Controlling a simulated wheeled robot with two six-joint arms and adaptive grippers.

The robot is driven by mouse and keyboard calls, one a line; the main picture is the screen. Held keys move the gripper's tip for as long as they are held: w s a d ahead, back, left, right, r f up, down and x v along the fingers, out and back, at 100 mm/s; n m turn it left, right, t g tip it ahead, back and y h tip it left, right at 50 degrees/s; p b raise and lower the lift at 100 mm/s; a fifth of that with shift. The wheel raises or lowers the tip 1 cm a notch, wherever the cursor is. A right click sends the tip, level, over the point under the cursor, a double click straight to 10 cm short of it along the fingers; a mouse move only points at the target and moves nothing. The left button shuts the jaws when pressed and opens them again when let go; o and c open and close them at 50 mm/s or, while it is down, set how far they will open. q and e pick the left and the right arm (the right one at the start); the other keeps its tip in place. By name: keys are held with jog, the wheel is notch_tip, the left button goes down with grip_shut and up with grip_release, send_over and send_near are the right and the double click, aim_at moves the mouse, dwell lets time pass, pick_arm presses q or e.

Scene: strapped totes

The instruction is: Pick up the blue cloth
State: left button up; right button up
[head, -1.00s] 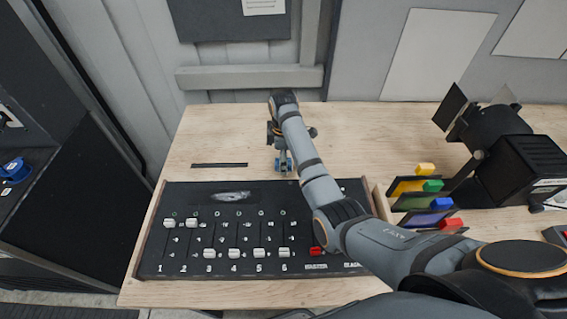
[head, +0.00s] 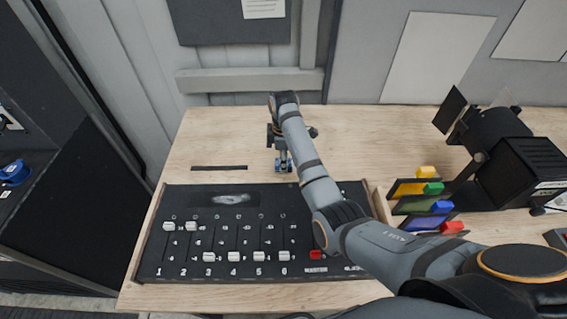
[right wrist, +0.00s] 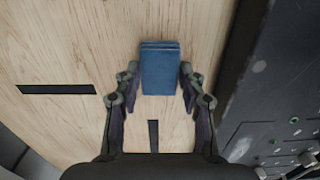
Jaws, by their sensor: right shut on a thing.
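The blue cloth (right wrist: 160,72) is a small folded block in the right wrist view, between the two fingertips of my right gripper (right wrist: 159,78). The fingers are shut on its two sides. In the head view my right gripper (head: 283,164) points down over the wooden table behind the black fader board, and only bits of blue show at its fingers. Whether the cloth still touches the table I cannot tell. My left gripper is not in view.
The black fader board (head: 215,255) fills the table's front. Coloured filter frames (head: 410,188) and a black stage lamp (head: 505,150) stand at the right. A dark strip (head: 219,168) lies left of my gripper. The wooden table (head: 380,130) is bare behind.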

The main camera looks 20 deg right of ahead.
jog(key=r, duration=0.2)
jog(key=shift+s+d+r, duration=0.15)
jog(key=shift+s+r, duration=0.2)
jog(key=shift+r, duration=0.05)
jog(key=r, duration=0.1)
jog(key=s+r+p, duration=0.1)
jog(key=r+p, duration=0.1)
jog(key=shift+s+d, duration=0.2)
jog(key=shift+d, duration=0.1)
jog(key=s+d+r+p, duration=0.5)
jog(key=s+p, duration=0.5)
jog(key=p, duration=0.2)
jog(key=shift+s+r, duration=0.35)
jog(key=shift+r, duration=0.15)
jog(key=shift+o, duration=1.3)
jog(key=c, duration=0.3)
jog(key=shift+c, duration=0.2)
